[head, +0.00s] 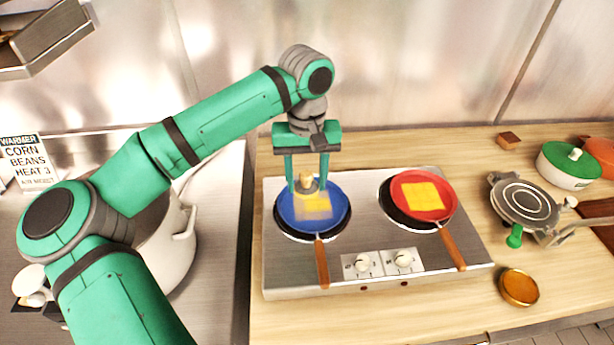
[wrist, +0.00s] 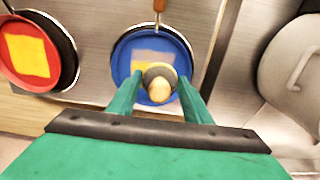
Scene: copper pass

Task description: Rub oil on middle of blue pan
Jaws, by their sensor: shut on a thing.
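The blue pan (head: 335,222) sits on the left burner of the stove, its wooden handle (head: 321,262) toward the front. A yellow square (head: 318,203) marks its middle, with a paler, greyish part; in the wrist view the blue pan (wrist: 122,60) shows the same patch (wrist: 150,57). My gripper (head: 307,188) is over the far part of the pan, shut on a small oiling tool with a round wooden knob (wrist: 159,90) and a grey disc-like base. The tool is at the patch's edge. I cannot tell whether its base touches the pan.
A red pan (head: 445,205) with a yellow square is on the right burner. Two knobs are on the stove front (head: 340,285). A round iron press (head: 522,203), a dish of amber liquid (head: 518,287) and a green-lidded pot (head: 568,165) stand right. A large pot (head: 165,250) stands left.

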